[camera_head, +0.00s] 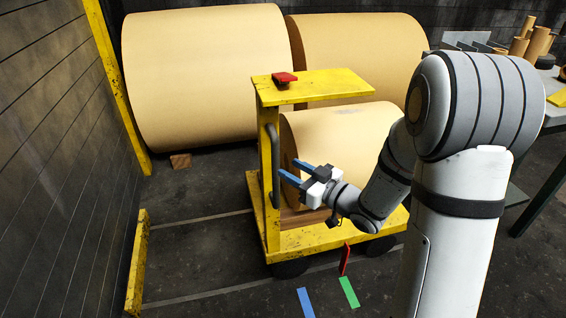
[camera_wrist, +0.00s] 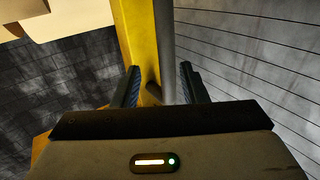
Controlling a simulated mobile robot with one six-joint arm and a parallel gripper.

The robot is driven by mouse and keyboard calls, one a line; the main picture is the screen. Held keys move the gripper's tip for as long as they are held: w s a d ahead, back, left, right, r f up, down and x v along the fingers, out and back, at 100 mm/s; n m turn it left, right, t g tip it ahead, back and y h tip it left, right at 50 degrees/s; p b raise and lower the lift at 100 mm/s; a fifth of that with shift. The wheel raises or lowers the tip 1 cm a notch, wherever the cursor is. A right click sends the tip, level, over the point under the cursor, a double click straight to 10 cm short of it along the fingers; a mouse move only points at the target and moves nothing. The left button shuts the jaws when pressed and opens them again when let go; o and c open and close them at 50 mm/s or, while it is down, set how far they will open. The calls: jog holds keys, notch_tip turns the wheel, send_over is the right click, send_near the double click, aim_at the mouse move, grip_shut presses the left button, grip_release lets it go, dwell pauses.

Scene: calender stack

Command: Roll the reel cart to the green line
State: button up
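The yellow reel cart (camera_head: 318,240) stands on the dark floor and carries a tan paper reel (camera_head: 335,140). A grey vertical handle (camera_head: 274,165) is on its left post; it also shows in the wrist view (camera_wrist: 166,45). My gripper (camera_head: 286,171) is open at the handle's height, its blue fingers pointing at it. In the wrist view the handle lies between the two fingers (camera_wrist: 160,80), with no contact visible.
A blue strip (camera_head: 306,302) lies left of the green one. Large reels (camera_head: 205,75) stand behind the cart. A yellow rail (camera_head: 137,262) and a panelled wall (camera_head: 50,150) bound the left. A red object (camera_head: 284,77) sits on the cart's top. A table (camera_head: 545,190) is at right.

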jog(key=v, duration=0.2)
jog(key=shift+s+d, duration=0.25)
jog(key=shift+d, duration=0.05)
jog(key=s+d+r+m+g+h+p, duration=0.1)
jog(key=d+r+m+h+p, duration=0.5)
jog(key=d+r+h+p, duration=0.85)
jog(key=s+a+r+m+g+p, duration=0.1)
jog(key=s+r+g+p, duration=0.3)
jog(key=s, duration=0.6)
jog(key=s+a+r+m+g+p, duration=0.2)
jog(key=s+r+m+g+p, duration=0.1)
jog(key=s+r+p, duration=0.4)
jog(key=s+r+g, duration=0.1)
jog(key=s+r, duration=0.1)
jog(key=s, duration=0.1)
jog(key=shift+r+y+p, duration=0.25)
jog(key=shift+y+p, duration=0.1)
jog(key=shift+p, duration=0.05)
